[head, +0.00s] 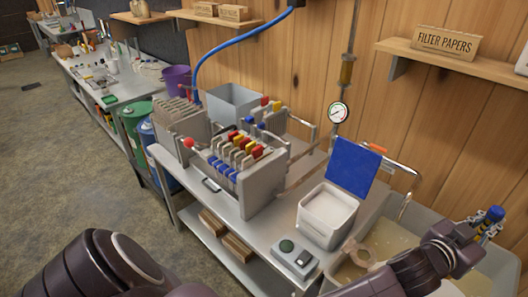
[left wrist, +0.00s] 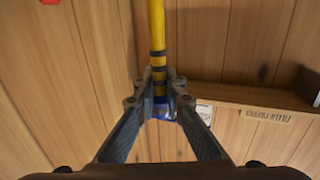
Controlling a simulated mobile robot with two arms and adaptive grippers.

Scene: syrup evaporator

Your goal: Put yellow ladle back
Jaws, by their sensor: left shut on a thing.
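The yellow ladle's handle (left wrist: 157,30) shows in the left wrist view as a yellow shaft with dark bands and a blue end. It runs up out of the picture, and its bowl is not in view. My left gripper (left wrist: 160,103) is shut on the handle near its blue end. In the head view my left gripper (head: 487,228) is at the right, over the pale basin (head: 507,262). The ladle's blue end (head: 495,213) sticks up between the fingers, and most of the ladle is hidden. My right gripper is not in view.
A steel table (head: 285,235) holds a filter press (head: 240,165), a white tub (head: 328,213) and a switch box (head: 294,257). A blue cloth (head: 355,170) hangs by a metal rail (head: 392,165) near the wooden wall. A shelf (head: 470,65) with a filter papers sign (head: 444,40) is above.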

